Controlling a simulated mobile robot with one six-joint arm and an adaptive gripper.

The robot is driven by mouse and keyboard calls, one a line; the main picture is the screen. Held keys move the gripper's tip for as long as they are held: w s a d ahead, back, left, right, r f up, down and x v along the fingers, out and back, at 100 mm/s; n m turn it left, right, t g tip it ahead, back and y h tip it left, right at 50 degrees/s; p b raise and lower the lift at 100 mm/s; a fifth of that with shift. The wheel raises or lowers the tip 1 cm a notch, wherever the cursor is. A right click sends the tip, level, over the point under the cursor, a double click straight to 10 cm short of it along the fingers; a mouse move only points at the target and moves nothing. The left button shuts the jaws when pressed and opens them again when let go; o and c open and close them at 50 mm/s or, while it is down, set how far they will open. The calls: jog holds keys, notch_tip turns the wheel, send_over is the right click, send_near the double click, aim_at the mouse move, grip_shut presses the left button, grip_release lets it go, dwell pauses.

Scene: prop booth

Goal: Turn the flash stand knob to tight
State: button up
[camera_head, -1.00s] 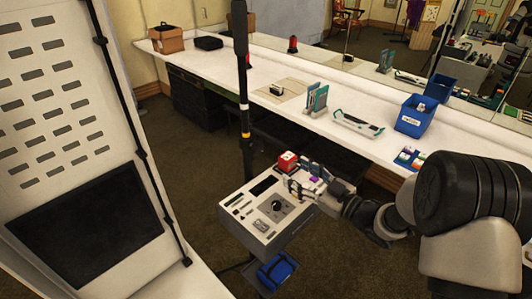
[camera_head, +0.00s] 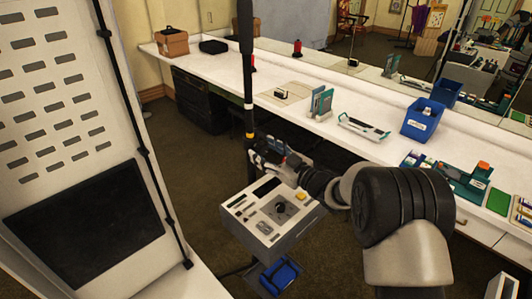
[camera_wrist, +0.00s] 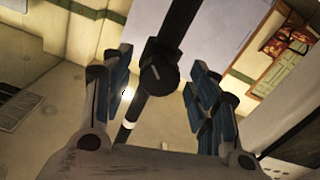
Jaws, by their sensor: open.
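The flash stand is a tall black pole (camera_head: 246,70) with white and yellow bands, upright in the middle of the head view. It also runs diagonally through the wrist view (camera_wrist: 185,22). Its knob (camera_wrist: 158,76) is round and black with a short pale mark slanting to the upper right. My gripper (camera_head: 255,153) is at the pole, just below the yellow band, above the grey control box. In the wrist view my gripper (camera_wrist: 158,64) is open, with one blue-padded finger on each side of the knob and gaps to both. In the head view the knob cannot be made out.
The grey control box (camera_head: 262,232) with a dial stands below my gripper, a blue bin (camera_head: 278,276) under it. A long white counter (camera_head: 290,72) runs behind, holding a blue crate (camera_head: 421,120) and a teal-edged tray (camera_head: 364,127). A white perforated panel (camera_head: 50,120) stands left.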

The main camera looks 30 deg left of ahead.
jog(key=c, duration=1.1)
jog(key=shift+o, duration=0.2)
jog(key=shift+m, duration=0.3)
jog(key=m+p, duration=0.2)
jog(key=m, duration=0.1)
jog(key=shift+r, duration=0.15)
jog(key=m+p, duration=0.3)
jog(key=m, duration=0.2)
jog(key=m+p, duration=0.2)
jog(key=m, duration=0.2)
jog(key=shift+m, duration=0.4)
jog(key=shift+m+p, duration=0.8)
jog(key=shift+m, duration=1.4)
